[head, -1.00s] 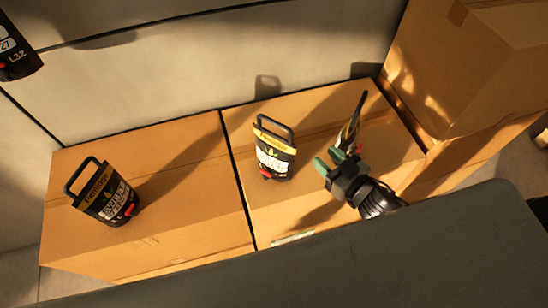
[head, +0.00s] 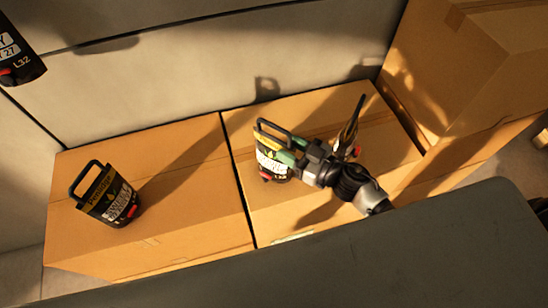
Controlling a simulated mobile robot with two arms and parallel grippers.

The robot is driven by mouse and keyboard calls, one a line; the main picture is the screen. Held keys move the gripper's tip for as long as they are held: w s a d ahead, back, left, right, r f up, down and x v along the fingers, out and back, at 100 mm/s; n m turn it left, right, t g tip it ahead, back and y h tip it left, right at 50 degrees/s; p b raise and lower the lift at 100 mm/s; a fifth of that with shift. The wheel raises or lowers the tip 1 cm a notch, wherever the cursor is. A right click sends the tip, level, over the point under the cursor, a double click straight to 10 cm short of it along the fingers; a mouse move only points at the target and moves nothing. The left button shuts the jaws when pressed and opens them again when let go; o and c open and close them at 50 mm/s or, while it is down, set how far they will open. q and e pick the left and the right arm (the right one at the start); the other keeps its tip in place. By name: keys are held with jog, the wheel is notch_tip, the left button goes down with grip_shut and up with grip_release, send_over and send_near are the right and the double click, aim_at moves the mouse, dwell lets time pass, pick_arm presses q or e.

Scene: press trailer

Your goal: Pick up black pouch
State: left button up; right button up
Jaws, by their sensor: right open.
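A black pouch (head: 266,164) with a loop handle and a red cap stands on the middle box, partly covered by my right gripper. My right gripper (head: 291,150) is open, its green fingers at the pouch's right side near the handle; I cannot tell whether they touch it. Another black pouch (head: 110,202) with a yellow band stands on the left box. A third pouch (head: 351,128) is seen edge-on behind my right wrist, partly hidden. Part of a black pouch (head: 18,58) with a red cap shows at the upper left edge. My left gripper is not in view.
Two cardboard boxes, left (head: 190,220) and middle (head: 255,215), stand side by side against a pale wall (head: 200,70). Taller stacked boxes (head: 470,60) stand at the right. A dark grey surface (head: 330,265) crosses the foreground. The left box top is mostly clear.

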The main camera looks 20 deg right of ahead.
jog(key=shift+x, duration=1.2)
grip_shut()
dwell(0.4)
jog(key=shift+r, duration=0.15)
